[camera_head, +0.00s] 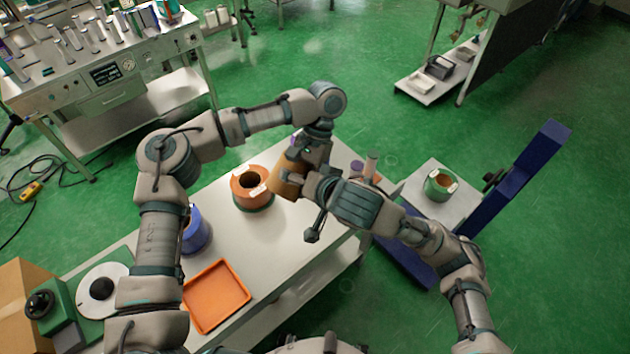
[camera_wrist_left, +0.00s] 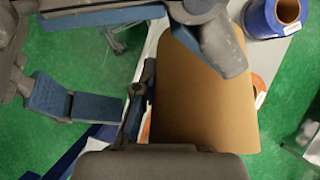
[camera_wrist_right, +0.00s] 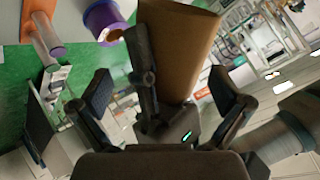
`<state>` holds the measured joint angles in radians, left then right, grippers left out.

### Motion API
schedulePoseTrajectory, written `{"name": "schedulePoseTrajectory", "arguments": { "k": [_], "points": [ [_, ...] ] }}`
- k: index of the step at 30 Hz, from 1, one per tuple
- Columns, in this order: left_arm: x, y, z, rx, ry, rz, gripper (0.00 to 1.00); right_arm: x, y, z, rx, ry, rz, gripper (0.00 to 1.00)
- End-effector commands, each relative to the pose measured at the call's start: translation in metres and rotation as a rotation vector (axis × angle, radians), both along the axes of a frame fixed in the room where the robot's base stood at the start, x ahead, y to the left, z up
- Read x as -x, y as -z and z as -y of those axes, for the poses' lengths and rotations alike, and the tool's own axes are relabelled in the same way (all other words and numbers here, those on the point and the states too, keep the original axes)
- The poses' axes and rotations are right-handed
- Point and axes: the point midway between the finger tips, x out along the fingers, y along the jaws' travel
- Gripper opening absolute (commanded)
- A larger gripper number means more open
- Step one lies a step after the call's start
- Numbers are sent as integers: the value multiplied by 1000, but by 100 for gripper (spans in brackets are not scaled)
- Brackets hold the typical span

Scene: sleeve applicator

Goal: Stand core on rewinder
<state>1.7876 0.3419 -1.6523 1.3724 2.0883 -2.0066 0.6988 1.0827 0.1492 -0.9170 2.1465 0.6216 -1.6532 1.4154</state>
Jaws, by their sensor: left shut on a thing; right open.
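A brown cardboard core (camera_head: 288,178) is held in the air by my left gripper (camera_head: 302,155), above the table near its far end. In the left wrist view the core (camera_wrist_left: 205,100) is large and close. My right gripper (camera_head: 308,205) is open beside the core; in the right wrist view its fingers are spread with the core (camera_wrist_right: 178,50) beyond them. The exact finger contact is partly hidden. The rewinder (camera_head: 62,318), a green unit with a white disc (camera_head: 112,274) and black hub, stands at the table's near left end, partly behind my left arm. Its disc shows no core.
An orange roll (camera_head: 250,203) and a blue roll (camera_head: 198,233) stand on the table (camera_head: 275,255). An orange tray (camera_head: 217,296) lies in front. A green roll (camera_head: 440,187) stands on a blue lift (camera_head: 515,180) at right. A cardboard box (camera_head: 22,290) is at far left.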

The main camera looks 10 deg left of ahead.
Motion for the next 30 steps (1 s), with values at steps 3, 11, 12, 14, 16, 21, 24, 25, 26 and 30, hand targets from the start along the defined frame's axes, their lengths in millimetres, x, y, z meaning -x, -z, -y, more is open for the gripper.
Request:
{"name": "schedulePoseTrajectory", "arguments": {
  "k": [3, 11, 12, 14, 16, 21, 24, 25, 26, 30],
  "points": [
    [0, 0, 0, 0, 0, 0, 0, -10, 11, -9, 1, 0, -1, 100],
    [1, -1, 0, 0, 0, 0, 0, -19, 21, -17, 3, 1, -1, 100],
    [1, -1, 0, 0, 1, 0, 0, -20, 21, -17, 4, 1, -1, 100],
    [1, -2, 0, 0, 1, 0, 0, -20, 22, -17, 6, 2, -2, 100],
    [1, -2, 0, 0, 1, 0, 0, -20, 22, -16, 7, 2, -3, 100],
    [1, -3, 0, 0, 1, 0, 0, -20, 24, -16, 9, 5, -5, 70],
    [1, -3, 0, -1, 2, 0, 0, -21, 24, -16, 11, 5, -7, 60],
    [1, -3, 0, -1, 2, 0, 0, -21, 25, -15, 11, 5, -7, 58],
    [1, -3, 0, -1, 2, 0, 0, -21, 25, -15, 12, 5, -8, 56],
    [1, -4, 0, -1, 2, 1, 0, -20, 25, -15, 13, 5, -9, 51]
  ]
}}
